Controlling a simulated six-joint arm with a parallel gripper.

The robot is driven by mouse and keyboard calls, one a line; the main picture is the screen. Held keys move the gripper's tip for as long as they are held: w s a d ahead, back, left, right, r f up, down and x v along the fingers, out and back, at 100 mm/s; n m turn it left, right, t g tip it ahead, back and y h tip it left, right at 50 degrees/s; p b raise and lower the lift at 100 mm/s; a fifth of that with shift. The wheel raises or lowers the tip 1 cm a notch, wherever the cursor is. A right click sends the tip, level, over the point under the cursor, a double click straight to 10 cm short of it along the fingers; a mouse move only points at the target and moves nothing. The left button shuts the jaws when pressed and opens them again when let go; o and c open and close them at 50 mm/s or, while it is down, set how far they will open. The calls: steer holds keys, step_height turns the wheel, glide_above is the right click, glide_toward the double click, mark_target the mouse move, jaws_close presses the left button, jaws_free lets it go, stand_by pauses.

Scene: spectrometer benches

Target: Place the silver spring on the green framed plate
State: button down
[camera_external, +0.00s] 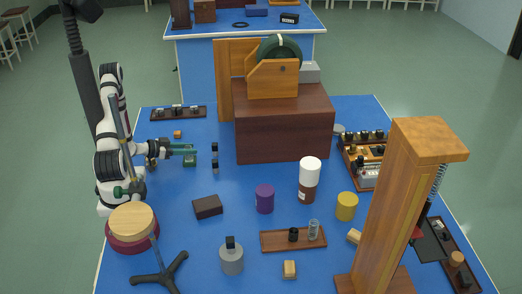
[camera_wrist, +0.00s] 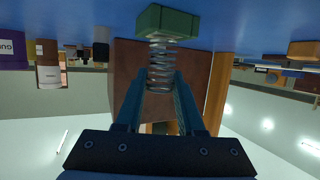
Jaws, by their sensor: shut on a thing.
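My gripper (camera_external: 184,148) reaches right from the arm, low over the left part of the blue bench. In the wrist view, which looks upside down, its two teal fingers (camera_wrist: 159,88) are shut on a silver coil spring (camera_wrist: 161,62). A small green block (camera_wrist: 167,22) lies at the far end of the spring, on the blue bench side. I cannot tell whether the spring touches it or is fixed to it. A green piece (camera_external: 190,160) shows just below the fingers in the external view. I cannot clearly make out a framed plate.
A large brown box (camera_external: 283,135) stands right of my gripper, with small dark pieces (camera_external: 215,160) between. A tall wooden stand (camera_external: 400,200) at right carries another spring (camera_external: 439,180).

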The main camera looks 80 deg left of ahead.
steer(key=c, duration=0.5)
jaws_free()
steer(key=shift+f, duration=0.1)
steer(key=v, duration=1.2)
